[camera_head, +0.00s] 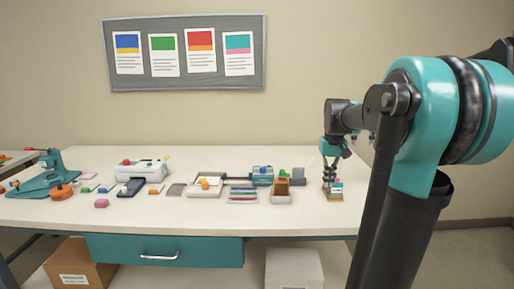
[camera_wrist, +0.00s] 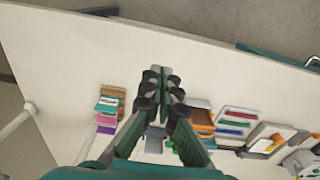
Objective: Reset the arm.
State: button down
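My arm reaches in from the right in the head view. My gripper (camera_head: 334,172) points down above the right part of the white table, over a small stack of coloured cards or blocks (camera_head: 336,189). In the wrist view, my gripper's two dark fingers (camera_wrist: 160,80) come close at the tips, with a narrow gap between them. Nothing shows held between them. The stack (camera_wrist: 109,108) lies to the left of the fingers there. I cannot tell whether the fingers touch anything.
The white table (camera_head: 130,215) holds a white machine (camera_head: 142,171), a teal press (camera_head: 45,178), a pen tray (camera_head: 243,196) and an orange block (camera_head: 283,186). A teal drawer (camera_head: 165,251) is under its front edge. The table's back strip is clear.

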jog(key=s+a+f+t, duration=0.2)
jog(key=s+a+f, duration=0.1)
jog(key=s+f, duration=0.7)
jog(key=s+a+f+t, duration=0.1)
jog(key=s+a+f, duration=0.1)
jog(key=s+f, duration=0.8)
jog(key=shift+a+f+t, duration=0.4)
jog(key=shift+f, duration=0.2)
